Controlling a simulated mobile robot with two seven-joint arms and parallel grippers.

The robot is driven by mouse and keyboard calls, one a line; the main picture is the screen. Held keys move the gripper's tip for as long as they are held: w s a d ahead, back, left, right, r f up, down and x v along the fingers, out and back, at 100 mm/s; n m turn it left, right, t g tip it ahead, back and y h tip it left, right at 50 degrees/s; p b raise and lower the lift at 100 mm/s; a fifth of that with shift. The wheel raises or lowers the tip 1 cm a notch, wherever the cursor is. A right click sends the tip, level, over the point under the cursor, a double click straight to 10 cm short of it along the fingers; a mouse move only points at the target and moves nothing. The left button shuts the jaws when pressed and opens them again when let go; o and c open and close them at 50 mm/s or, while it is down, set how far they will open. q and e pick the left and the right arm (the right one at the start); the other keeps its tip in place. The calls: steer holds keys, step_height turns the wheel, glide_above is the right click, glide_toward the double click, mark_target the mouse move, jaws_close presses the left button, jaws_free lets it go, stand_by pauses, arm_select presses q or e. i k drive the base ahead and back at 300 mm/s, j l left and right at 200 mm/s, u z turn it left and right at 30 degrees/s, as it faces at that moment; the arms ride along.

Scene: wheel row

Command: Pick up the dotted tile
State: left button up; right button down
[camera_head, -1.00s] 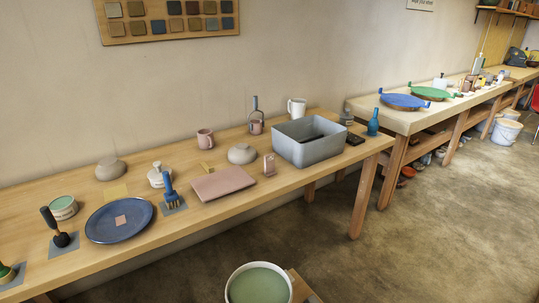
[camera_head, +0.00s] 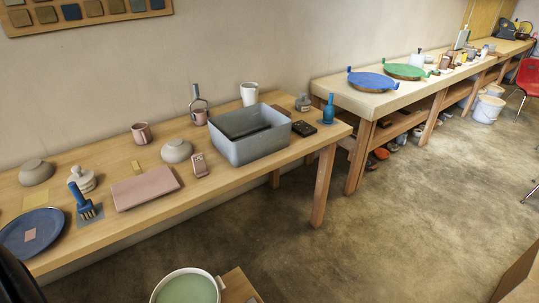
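No tile's dots show clearly at this size. A small dark flat piece (camera_head: 305,129) with faint lighter marks lies on the near table, right of the grey bin. A small pink block (camera_head: 199,165) with a mark on its face stands in front of the round grey stone-like pot. A small plain pink square (camera_head: 30,235) lies on the blue plate. I cannot tell for sure which one is the dotted tile. A dark shape at the lower left edge may be part of my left arm. Neither gripper shows.
The near wooden table (camera_head: 240,178) holds a grey bin (camera_head: 262,146), a pink slab (camera_head: 146,188), a blue plate (camera_head: 14,242), a blue fork-like tool (camera_head: 84,203) and a blue bottle (camera_head: 328,110). A pail (camera_head: 188,288) stands below. Open floor (camera_head: 400,220) lies at the right.

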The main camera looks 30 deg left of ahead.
mark_target(198, 160)
steer(key=i+l, duration=0.2)
steer(key=i, duration=0.25)
steer(key=i+l, duration=0.25)
steer(key=i, duration=0.2)
steer(key=i+l+u, duration=0.1)
steer(key=i, duration=0.35)
steer(key=i+u, duration=0.2)
steer(key=u, duration=0.25)
steer(key=i+u, duration=0.2)
steer(key=u, duration=0.2)
steer(key=i+u, duration=0.2)
steer(key=u, duration=0.25)
steer(key=i+l+u, duration=0.15)
steer(key=u, duration=0.3)
steer(key=i+u, duration=0.35)
steer(key=i+l+u, duration=0.1)
steer(key=u, duration=0.3)
steer(key=i+l+u, duration=0.2)
steer(key=i+u, duration=0.15)
